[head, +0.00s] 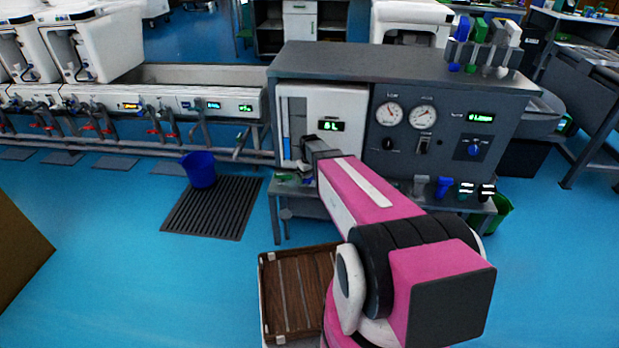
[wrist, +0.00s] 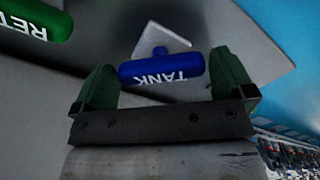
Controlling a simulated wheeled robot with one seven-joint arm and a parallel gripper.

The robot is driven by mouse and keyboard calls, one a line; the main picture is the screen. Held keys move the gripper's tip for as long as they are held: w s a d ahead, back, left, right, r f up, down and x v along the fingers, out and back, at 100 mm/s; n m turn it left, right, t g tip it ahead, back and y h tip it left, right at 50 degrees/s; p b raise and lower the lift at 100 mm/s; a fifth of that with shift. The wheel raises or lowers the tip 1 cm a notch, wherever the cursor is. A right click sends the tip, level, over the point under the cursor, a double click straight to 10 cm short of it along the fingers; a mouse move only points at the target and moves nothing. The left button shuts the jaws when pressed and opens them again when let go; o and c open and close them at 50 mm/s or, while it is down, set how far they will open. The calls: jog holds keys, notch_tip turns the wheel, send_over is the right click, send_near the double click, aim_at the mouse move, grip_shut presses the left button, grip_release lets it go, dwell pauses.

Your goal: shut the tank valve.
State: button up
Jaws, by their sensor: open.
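The tank valve's blue handle (wrist: 160,68), lettered TANK, lies crosswise between the fingers of my gripper (wrist: 163,74) in the wrist view. Its lettering appears upside down. A short blue stem shows above its middle. The fingers are open, with one green pad near each end of the handle. I cannot tell whether either pad touches it. My fingertips and most of the tank valve are hidden there.
A green handle (wrist: 36,17) lettered RET is close by, at the upper left of the wrist view. Several coloured handles, including a blue one (head: 444,186), hang at the bench's lower right. A wooden-slatted crate (head: 262,290) and a blue bucket (head: 199,170) stand nearby.

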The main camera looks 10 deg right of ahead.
jog(key=c, duration=0.7)
jog(key=shift+o, duration=0.3)
jog(key=shift+m, duration=0.4)
jog(key=m, duration=0.3)
jog(key=shift+m, duration=2.1)
jog(key=o, duration=0.6)
